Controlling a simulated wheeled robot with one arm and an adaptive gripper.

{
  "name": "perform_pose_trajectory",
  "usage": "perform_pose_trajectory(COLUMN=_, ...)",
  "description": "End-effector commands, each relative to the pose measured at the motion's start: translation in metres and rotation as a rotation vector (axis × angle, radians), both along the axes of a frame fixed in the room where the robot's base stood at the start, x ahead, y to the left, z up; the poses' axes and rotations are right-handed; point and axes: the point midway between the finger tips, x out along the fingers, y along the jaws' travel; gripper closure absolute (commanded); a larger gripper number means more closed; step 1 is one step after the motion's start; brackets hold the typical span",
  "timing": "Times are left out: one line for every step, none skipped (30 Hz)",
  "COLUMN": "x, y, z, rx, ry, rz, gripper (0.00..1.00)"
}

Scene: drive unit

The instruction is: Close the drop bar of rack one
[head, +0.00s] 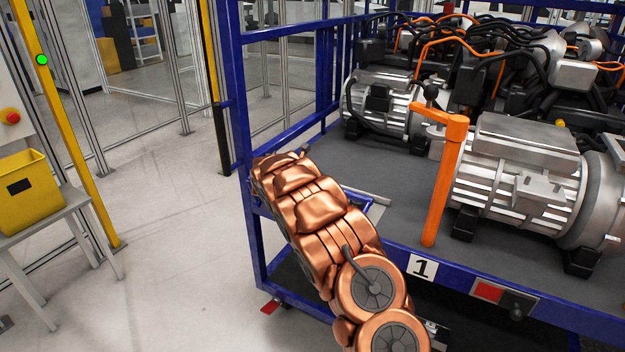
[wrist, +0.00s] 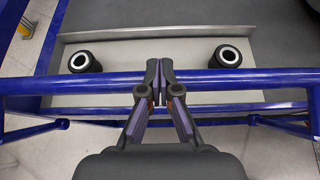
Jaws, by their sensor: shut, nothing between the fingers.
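Rack one is a blue metal frame with a dark grey deck, and its front beam (head: 450,278) carries a white "1" label (head: 422,267). In the wrist view, a blue bar (wrist: 235,79) runs across the picture. My gripper (wrist: 153,72) is shut and empty, with its fingertips over the middle of this bar. I cannot tell whether they touch it, or whether this is the drop bar. In the head view, my copper arm covers the rack's front left corner, and my gripper is hidden behind it. An orange post with a bent top (head: 446,180) stands at the deck's front.
Grey motors (head: 520,175) with black and orange cables fill the deck. Two black cylinders with white rings (wrist: 85,62) (wrist: 229,57) sit beyond the blue bar. A yellow bin (head: 30,190) stands on a grey table at left. Floor between is clear.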

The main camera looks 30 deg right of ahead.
Motion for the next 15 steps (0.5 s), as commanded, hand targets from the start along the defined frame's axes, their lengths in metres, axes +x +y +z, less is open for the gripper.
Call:
perform_pose_trajectory(x=0.002, y=-0.002, z=0.0, rx=0.0, ry=-0.001, rz=0.003, gripper=1.0)
perform_pose_trajectory(x=0.004, y=-0.004, z=-0.001, rx=0.001, ry=-0.001, rz=0.006, gripper=1.0)
perform_pose_trajectory(x=0.005, y=-0.005, z=-0.002, rx=0.001, ry=-0.001, rz=0.008, gripper=1.0)
perform_pose_trajectory(x=0.007, y=-0.007, z=-0.002, rx=0.001, ry=-0.001, rz=0.011, gripper=1.0)
perform_pose_trajectory(x=0.008, y=-0.008, z=-0.003, rx=0.0, ry=0.0, rz=0.011, gripper=1.0)
perform_pose_trajectory(x=0.009, y=-0.01, z=-0.004, rx=0.0, ry=0.0, rz=0.013, gripper=1.0)
perform_pose_trajectory(x=0.009, y=-0.011, z=-0.005, rx=0.0, ry=0.0, rz=0.013, gripper=1.0)
perform_pose_trajectory(x=0.01, y=-0.013, z=-0.006, rx=0.0, ry=0.0, rz=0.014, gripper=1.0)
perform_pose_trajectory(x=0.011, y=-0.014, z=-0.007, rx=0.001, ry=0.001, rz=0.014, gripper=1.0)
perform_pose_trajectory(x=0.011, y=-0.015, z=-0.007, rx=0.001, ry=0.0, rz=0.015, gripper=1.0)
perform_pose_trajectory(x=0.012, y=-0.016, z=-0.008, rx=0.001, ry=0.001, rz=0.015, gripper=1.0)
perform_pose_trajectory(x=0.012, y=-0.016, z=-0.008, rx=0.001, ry=0.001, rz=0.015, gripper=1.0)
perform_pose_trajectory(x=0.013, y=-0.017, z=-0.009, rx=0.001, ry=0.001, rz=0.016, gripper=1.0)
perform_pose_trajectory(x=0.013, y=-0.017, z=-0.009, rx=0.001, ry=0.001, rz=0.016, gripper=1.0)
perform_pose_trajectory(x=0.013, y=-0.018, z=-0.009, rx=0.0, ry=0.0, rz=0.016, gripper=1.0)
